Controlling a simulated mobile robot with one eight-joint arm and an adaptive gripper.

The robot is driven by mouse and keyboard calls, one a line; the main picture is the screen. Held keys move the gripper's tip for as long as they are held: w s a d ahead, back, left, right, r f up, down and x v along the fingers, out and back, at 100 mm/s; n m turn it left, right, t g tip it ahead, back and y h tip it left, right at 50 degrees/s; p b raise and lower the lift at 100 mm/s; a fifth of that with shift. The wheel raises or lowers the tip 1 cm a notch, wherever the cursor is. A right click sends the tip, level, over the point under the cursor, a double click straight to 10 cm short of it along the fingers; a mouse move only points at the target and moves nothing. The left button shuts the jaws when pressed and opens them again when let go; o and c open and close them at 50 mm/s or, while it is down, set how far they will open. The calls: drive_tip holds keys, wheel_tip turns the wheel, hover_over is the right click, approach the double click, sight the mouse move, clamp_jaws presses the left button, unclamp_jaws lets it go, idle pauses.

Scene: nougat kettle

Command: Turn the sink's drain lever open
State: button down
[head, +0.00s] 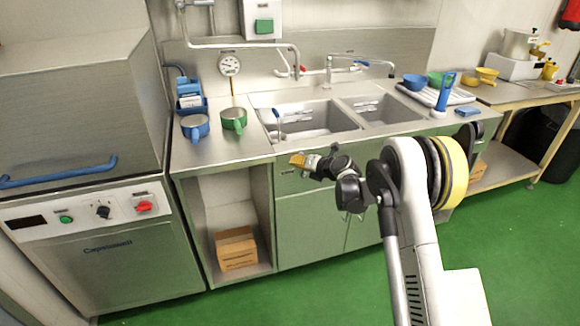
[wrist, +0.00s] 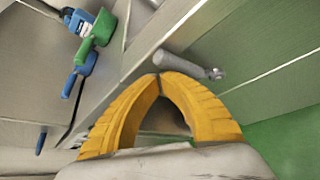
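A grey rod-shaped lever (wrist: 184,65), apparently the drain lever, sticks out at the front of the sink cabinet in the wrist view. Its right end meets a small metal pivot (wrist: 215,74). My gripper (wrist: 159,75) has yellow ridged fingers whose tips meet, with nothing seen between them. The tips appear close to the lever's left end; I cannot tell whether they touch it. In the head view my gripper (head: 292,160) is in front of the counter edge, below the left basin of the sink (head: 318,117). The lever is hard to make out there.
Blue (head: 195,127) and green (head: 234,120) mugs stand on the counter left of the sink. A faucet (head: 345,63) rises behind the basins. A cardboard box (head: 236,248) sits in the open cabinet bay. The green floor before the cabinet is clear.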

drive_tip(key=shift+w+d+r, duration=0.15)
drive_tip(key=shift+d+r, duration=0.05)
drive_tip(key=shift+d, duration=0.3)
drive_tip(key=shift+w+d+r, duration=0.15)
drive_tip(key=shift+d+r, duration=0.05)
drive_tip(key=shift+d, duration=0.3)
drive_tip(key=shift+d, duration=0.15)
drive_tip(key=shift+r, duration=0.1)
